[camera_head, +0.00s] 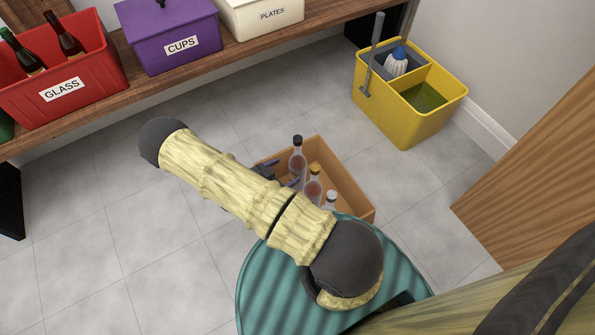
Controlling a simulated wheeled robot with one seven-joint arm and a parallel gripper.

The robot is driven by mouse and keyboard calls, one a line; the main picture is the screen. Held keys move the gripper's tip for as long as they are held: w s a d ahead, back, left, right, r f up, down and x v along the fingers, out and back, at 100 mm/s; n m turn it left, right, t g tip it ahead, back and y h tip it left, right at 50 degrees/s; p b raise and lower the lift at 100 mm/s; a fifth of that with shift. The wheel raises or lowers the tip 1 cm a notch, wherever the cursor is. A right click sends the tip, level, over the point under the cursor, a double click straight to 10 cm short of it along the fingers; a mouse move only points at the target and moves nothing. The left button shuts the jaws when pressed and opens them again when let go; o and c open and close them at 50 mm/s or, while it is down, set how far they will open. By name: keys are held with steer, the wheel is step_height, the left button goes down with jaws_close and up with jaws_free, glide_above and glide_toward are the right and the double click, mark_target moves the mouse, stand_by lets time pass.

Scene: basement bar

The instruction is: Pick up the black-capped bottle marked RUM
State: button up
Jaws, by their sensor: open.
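An open cardboard box (345,178) stands on the floor and holds several clear bottles with reddish contents. The black-capped bottle (298,162) stands upright at the far side of the box; no label on it is readable from here. Beside it, nearer, stand a bottle with an orange cap (314,187) and one with a pale cap (331,199), partly hidden by my arm. My gripper (281,172) is over the left part of the box, its purple fingers apart and just left of the black-capped bottle. My arm hides the gripper's base; I cannot tell whether a finger touches the bottle.
A yellow mop bucket (404,118) stands behind the box to the right. A wooden bench (200,68) at the back bears a red GLASS crate (98,78), a purple CUPS box (150,45) and a white PLATES box (245,22). A wooden panel (540,180) is at right. Left floor is clear.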

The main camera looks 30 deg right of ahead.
mark_target(291, 165)
steer(key=shift+d, duration=0.1)
steer(key=shift+w+d+f+b, duration=0.25)
steer(key=shift+d+f+b, duration=0.1)
steer(key=shift+d+b, duration=0.1)
steer(key=b+x, duration=0.3)
steer(key=shift+w+d+f, duration=0.15)
steer(key=shift+w+f, duration=0.1)
steer(key=shift+w, duration=0.05)
steer(key=shift+w+d, duration=0.1)
steer(key=shift+d, duration=0.15)
steer(key=shift+r, duration=0.15)
steer(key=c, duration=1.6)
steer(key=shift+c, duration=0.2)
